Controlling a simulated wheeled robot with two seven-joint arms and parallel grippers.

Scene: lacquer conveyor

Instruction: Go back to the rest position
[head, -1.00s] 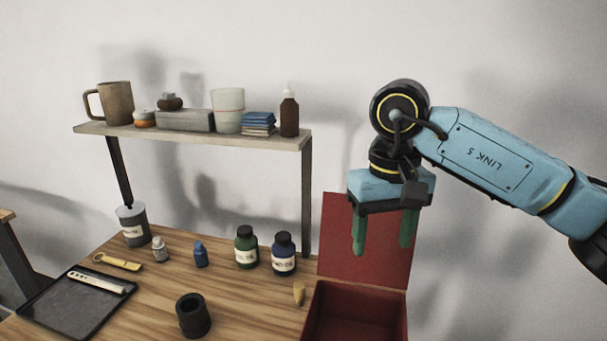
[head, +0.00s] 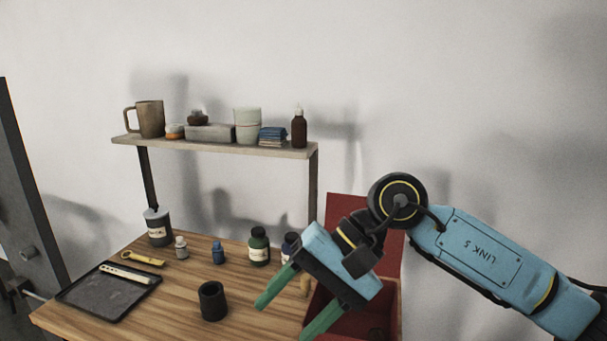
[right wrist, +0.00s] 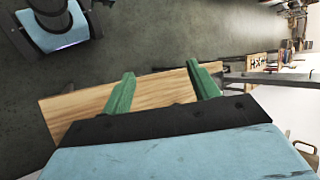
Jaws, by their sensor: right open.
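My right gripper (head: 298,310) is open, with its two green fingers apart and nothing between them. In the head view it is tilted, fingers pointing down and left, in front of the red box (head: 350,205) at the table's right end. The fingers also show apart and empty in the right wrist view (right wrist: 163,88), with the table's wooden top (right wrist: 75,108) beyond them. My left gripper is not in view.
The wooden table (head: 150,318) holds a black tray (head: 85,300), a dark cup (head: 213,302), a green bottle (head: 259,247), a small blue bottle (head: 218,252) and a grey canister (head: 158,229). A shelf (head: 215,147) behind holds a mug (head: 150,119) and other items. The wall above is clear.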

